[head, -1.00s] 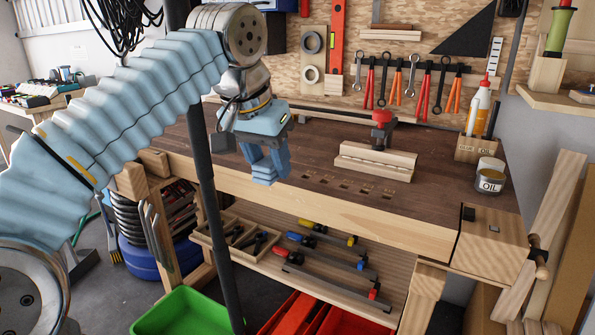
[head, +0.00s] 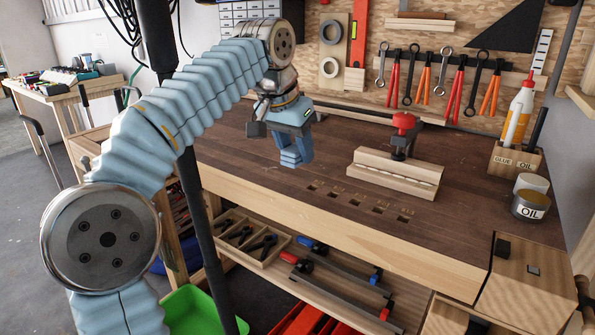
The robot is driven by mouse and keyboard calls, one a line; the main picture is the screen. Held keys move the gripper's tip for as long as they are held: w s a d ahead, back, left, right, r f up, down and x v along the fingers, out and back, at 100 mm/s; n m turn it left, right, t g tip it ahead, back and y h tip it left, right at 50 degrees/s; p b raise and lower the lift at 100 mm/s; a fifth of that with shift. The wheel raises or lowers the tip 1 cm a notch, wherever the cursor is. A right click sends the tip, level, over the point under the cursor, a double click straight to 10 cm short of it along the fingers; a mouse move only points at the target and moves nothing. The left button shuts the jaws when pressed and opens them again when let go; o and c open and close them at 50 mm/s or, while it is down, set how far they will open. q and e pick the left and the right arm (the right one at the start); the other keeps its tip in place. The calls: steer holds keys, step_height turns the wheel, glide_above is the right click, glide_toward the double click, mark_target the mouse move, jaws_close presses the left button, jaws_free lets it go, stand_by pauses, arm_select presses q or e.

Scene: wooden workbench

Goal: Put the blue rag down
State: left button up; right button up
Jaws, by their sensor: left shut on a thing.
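My left gripper (head: 291,148) hangs over the left part of the workbench top (head: 240,160), pointing down. It is shut on the blue rag (head: 291,158), a small light-blue folded cloth with its lower edge below the fingers. The fingers are mostly hidden by the rag and the blue-covered wrist. The rag's lower end appears close to the dark wood, but I cannot tell whether it touches. My right gripper is not in view.
A wooden block with a red-topped clamp (head: 395,175) stands right of the gripper. Square holes (head: 359,199) line the front. Bare wood surrounds the rag.

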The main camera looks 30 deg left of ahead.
mark_target(293, 145)
arm_select(q)
steer(key=w+f, duration=0.1)
steer(key=a+f, duration=0.1)
steer(key=shift+w+f, duration=0.3)
steer(key=shift+w, duration=0.1)
steer(key=x, duration=0.4)
steer(key=shift+s+a, duration=0.1)
steer(key=shift+a, duration=0.3)
steer(key=shift+d+f, duration=0.1)
steer(key=shift+f, duration=0.4)
steer(key=shift+f, duration=0.1)
steer(key=o, duration=1.1)
steer(key=shift+r, duration=0.25)
steer(key=v, duration=1.1)
steer(key=shift+s+r, duration=0.25)
steer(key=shift+r, duration=0.05)
